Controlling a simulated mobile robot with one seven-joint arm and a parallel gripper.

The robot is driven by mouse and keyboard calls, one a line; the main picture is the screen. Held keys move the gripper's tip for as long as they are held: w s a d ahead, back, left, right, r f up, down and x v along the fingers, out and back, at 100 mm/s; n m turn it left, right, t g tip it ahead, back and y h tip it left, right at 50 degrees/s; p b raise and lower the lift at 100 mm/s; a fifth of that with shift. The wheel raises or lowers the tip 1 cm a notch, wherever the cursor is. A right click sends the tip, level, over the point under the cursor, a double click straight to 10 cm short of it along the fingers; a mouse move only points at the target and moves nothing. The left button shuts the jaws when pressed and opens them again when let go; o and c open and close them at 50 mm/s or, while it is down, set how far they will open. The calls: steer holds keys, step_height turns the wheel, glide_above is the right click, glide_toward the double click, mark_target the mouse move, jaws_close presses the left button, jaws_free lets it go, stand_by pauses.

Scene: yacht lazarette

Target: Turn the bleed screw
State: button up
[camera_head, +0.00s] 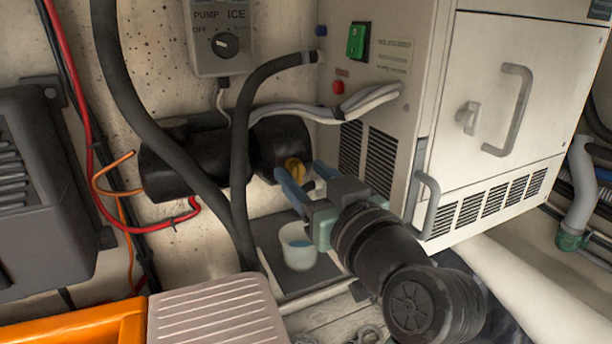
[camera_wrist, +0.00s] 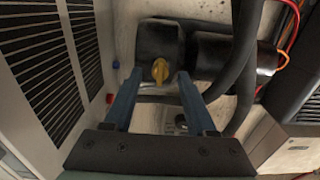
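The yellow bleed screw (camera_head: 294,170) sticks out of the end of the black pump body (camera_head: 195,160). The screw also shows in the wrist view (camera_wrist: 160,71), where its grip looks close to upright. My gripper (camera_head: 299,169) has its two blue fingers extended toward the screw. In the wrist view the fingertips (camera_wrist: 160,76) stand left and right of the screw, with a gap on each side. My gripper is open and holds nothing. I cannot tell whether the tips reach past the screw's front.
A black hose (camera_head: 240,150) runs just left of the screw. The white vented cabinet (camera_head: 375,120) stands close on the right. A pump switch box (camera_head: 222,40) is above.

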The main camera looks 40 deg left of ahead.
steer(key=b+v, duration=0.3)
steer(key=v, duration=1)
steer(key=shift+b, duration=0.4)
steer(key=shift+w, duration=0.1)
